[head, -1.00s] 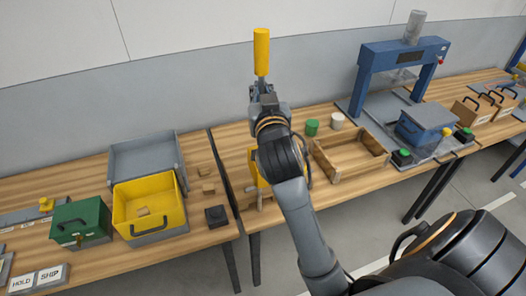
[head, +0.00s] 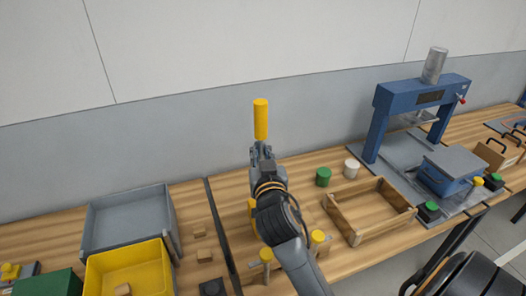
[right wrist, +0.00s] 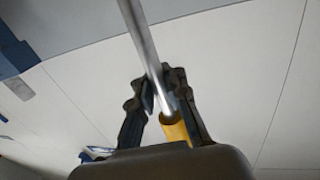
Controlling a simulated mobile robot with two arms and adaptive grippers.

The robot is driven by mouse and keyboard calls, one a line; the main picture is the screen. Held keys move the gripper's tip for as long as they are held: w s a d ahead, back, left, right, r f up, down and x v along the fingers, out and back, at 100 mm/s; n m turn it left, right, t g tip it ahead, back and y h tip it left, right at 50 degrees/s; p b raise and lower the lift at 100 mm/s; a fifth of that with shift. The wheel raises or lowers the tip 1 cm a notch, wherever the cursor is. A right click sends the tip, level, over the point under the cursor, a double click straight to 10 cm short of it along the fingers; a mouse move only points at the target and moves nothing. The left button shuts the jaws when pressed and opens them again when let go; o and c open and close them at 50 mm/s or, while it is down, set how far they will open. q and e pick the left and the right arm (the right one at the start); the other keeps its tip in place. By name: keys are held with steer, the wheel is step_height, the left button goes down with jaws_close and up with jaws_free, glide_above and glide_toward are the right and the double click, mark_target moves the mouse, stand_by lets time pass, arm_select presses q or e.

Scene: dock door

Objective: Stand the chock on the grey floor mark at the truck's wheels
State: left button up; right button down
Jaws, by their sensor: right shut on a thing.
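My right gripper (head: 261,150) is shut on a rod-like thing with a yellow cylindrical end (head: 261,119), raised above the workbench. In the right wrist view the fingers (right wrist: 165,90) close around it; a bare metal rod (right wrist: 140,38) and a yellow part (right wrist: 175,128) show there. I cannot tell whether it belongs to the chock. No chock, truck wheels or grey floor mark can be made out. My left gripper is not in view.
A wall (head: 250,45) stands behind. Floor shows at the lower right.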

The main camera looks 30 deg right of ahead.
steer(key=shift+f, duration=2.5)
steer(key=c, duration=1.8)
jaws_free()
steer(key=shift+f, duration=0.3)
steer(key=shift+c, duration=0.2)
steer(key=o, duration=0.5)
steer(key=shift+s+r, duration=0.1)
